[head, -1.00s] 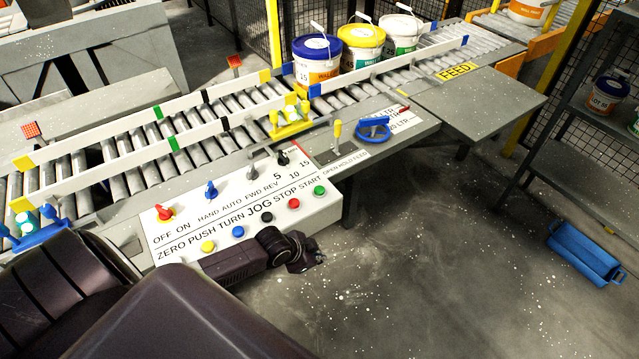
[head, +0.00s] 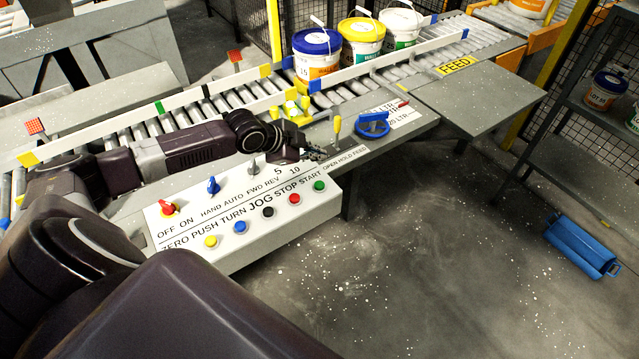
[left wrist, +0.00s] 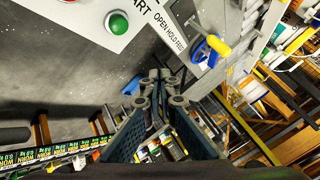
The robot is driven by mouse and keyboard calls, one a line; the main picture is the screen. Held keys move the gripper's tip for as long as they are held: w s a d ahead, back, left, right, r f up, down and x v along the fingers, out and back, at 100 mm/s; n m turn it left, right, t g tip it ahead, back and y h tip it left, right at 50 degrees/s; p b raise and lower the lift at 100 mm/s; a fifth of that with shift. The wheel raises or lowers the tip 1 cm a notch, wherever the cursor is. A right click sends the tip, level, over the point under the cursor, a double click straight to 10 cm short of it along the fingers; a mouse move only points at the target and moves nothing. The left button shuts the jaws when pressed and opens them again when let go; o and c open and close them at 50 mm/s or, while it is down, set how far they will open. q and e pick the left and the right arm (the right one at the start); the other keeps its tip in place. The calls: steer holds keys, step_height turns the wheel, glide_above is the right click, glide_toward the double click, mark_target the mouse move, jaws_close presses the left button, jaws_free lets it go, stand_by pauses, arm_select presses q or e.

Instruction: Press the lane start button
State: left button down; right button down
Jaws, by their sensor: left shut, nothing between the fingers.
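The white control panel (head: 190,235) slopes at the front of the conveyor. Its green button (head: 319,186), by the word START, sits at the right end of the lower row; it also shows in the left wrist view (left wrist: 116,22). A red button (head: 294,197) by STOP is beside it. My left gripper (head: 314,153) is shut and empty, above the panel's back right corner and apart from the green button. In the left wrist view its closed fingertips (left wrist: 160,75) point away from the green button. My left arm hides part of the panel's upper row. My right gripper is out of view.
A yellow-handled lever (head: 337,128) and a blue handwheel (head: 372,126) stand just right of my left gripper. Several pails, such as a blue-lidded one (head: 317,55), stand on the rollers behind. The floor (head: 400,270) in front of the panel is clear.

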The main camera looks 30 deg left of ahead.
arm_select(q)
steer(key=shift+f, duration=0.1)
steer(key=b, duration=0.7)
glide_above(318, 186)
step_height(318, 186, down, 7)
steer(key=shift+f, duration=0.2)
steer(key=shift+a+f+b, duration=0.1)
steer(key=shift+f+b, duration=0.2)
steer(key=shift+f, duration=0.25)
steer(key=shift+f, duration=0.15)
stand_by(0.3)
steer(key=shift+f, duration=0.35)
